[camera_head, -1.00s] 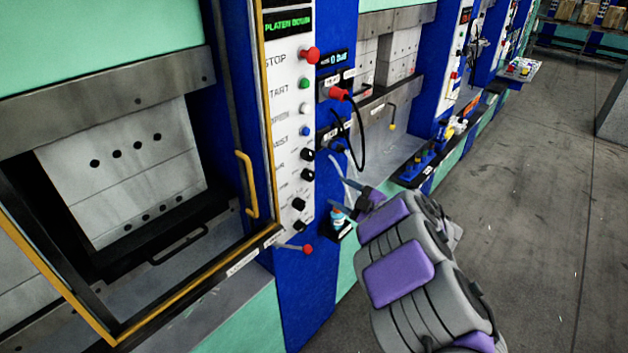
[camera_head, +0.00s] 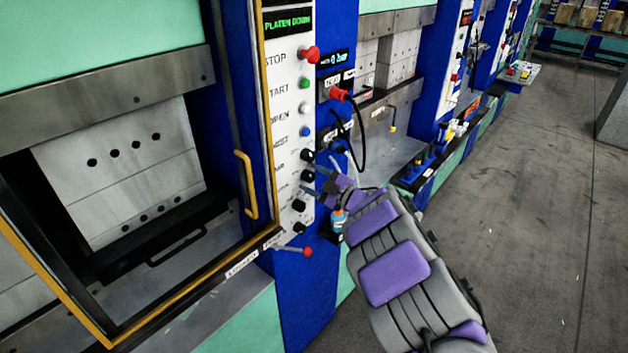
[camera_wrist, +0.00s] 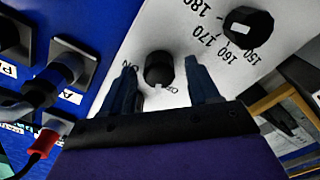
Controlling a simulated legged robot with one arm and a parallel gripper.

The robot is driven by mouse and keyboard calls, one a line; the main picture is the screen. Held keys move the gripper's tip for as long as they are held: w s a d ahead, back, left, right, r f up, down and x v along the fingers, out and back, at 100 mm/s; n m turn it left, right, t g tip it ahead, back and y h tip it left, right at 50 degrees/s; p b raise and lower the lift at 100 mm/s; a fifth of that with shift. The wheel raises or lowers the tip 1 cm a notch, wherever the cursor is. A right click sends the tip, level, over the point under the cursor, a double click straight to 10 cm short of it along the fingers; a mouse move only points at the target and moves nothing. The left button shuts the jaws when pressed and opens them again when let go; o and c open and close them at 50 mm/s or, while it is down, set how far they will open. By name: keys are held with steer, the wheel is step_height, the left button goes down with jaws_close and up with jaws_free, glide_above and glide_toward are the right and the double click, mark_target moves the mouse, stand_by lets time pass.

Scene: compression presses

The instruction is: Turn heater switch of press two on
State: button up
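The front press has a white control panel with several black knobs below its coloured buttons. In the wrist view a black knob (camera_wrist: 158,68) with ON and OFF printed beside it lies between the fingertips of my gripper (camera_wrist: 160,66). The fingers are apart, one on each side of this knob, and I cannot tell whether they touch it. In the head view my gripper (camera_head: 317,173) is at the lower knobs, partly covering that area.
A temperature dial (camera_wrist: 248,28) sits beside the knob. Cables and plugs (camera_wrist: 65,70) are on the blue side. In the head view a red-tipped lever (camera_head: 307,251) and a small bottle (camera_head: 338,220) are below my gripper. A yellow handle (camera_head: 246,184) is to the left.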

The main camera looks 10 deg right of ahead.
steer(key=c, duration=1)
steer(key=shift+r+m+p, duration=0.15)
steer(key=shift+m+p, duration=0.15)
steer(key=shift+p, duration=0.4)
steer(key=m+p, duration=0.1)
steer(key=p, duration=0.2)
steer(key=shift+r+m+p, duration=0.15)
steer(key=shift+m+p, duration=0.15)
steer(key=shift+m, duration=0.1)
steer(key=m+p, duration=0.2)
steer(key=p, duration=0.2)
steer(key=shift+r+m, duration=0.1)
steer(key=shift+m, duration=0.3)
steer(key=m+p, duration=0.4)
steer(key=p, duration=0.2)
steer(key=shift+w+d+m+p, duration=0.1)
steer(key=shift+d+m+p, duration=0.05)
steer(key=shift+m+p, duration=0.25)
steer(key=shift+f+m+p, duration=0.2)
steer(key=shift+m+p, duration=0.6)
steer(key=shift+m, duration=0.1)
